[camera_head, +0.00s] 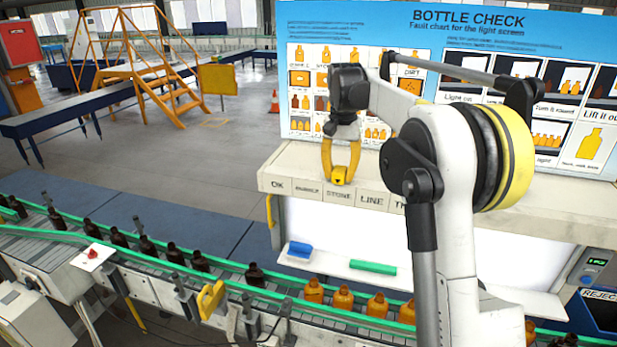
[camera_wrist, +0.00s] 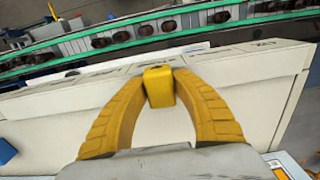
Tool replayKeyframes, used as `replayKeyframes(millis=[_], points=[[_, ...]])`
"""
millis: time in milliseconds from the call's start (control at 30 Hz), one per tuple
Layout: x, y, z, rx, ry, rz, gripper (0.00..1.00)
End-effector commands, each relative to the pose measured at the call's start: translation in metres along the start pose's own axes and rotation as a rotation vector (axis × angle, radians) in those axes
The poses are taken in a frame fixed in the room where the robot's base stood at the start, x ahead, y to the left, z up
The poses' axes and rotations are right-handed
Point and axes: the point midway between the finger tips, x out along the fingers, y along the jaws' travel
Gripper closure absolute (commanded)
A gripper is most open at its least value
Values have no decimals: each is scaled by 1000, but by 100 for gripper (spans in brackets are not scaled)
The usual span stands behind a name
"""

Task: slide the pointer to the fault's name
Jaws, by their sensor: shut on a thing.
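The yellow pointer (camera_head: 339,178) sits on the front edge of the white ledge (camera_head: 300,165), directly above the label STONE (camera_head: 339,196). A small dark mark shows on its front. My gripper (camera_head: 341,168) has its yellow fingers closed around the pointer from above. In the wrist view the pointer is a yellow block (camera_wrist: 159,86) between the two curved fingertips (camera_wrist: 161,76). The label row reads OK (camera_head: 278,186), BUBBLE (camera_head: 307,191), STONE, LINE (camera_head: 372,201), then a label beginning with T (camera_head: 398,206). My arm hides the rest of the row.
The blue BOTTLE CHECK chart (camera_head: 460,30) stands behind the ledge, partly hidden by my arm. Below are a blue block (camera_head: 299,250), a green block (camera_head: 373,267) and a conveyor with dark bottles (camera_head: 255,275) and amber bottles (camera_head: 314,291). The ledge left of the pointer is clear.

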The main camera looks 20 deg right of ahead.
Motion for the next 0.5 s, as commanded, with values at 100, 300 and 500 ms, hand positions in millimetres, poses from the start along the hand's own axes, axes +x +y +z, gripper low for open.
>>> replayKeyframes(millis=[100,300,500], points=[[2,34,0,4,-1,0,100],[2,73,0,3,-2,0,100],[1,92,0,1,-2,0,100]])
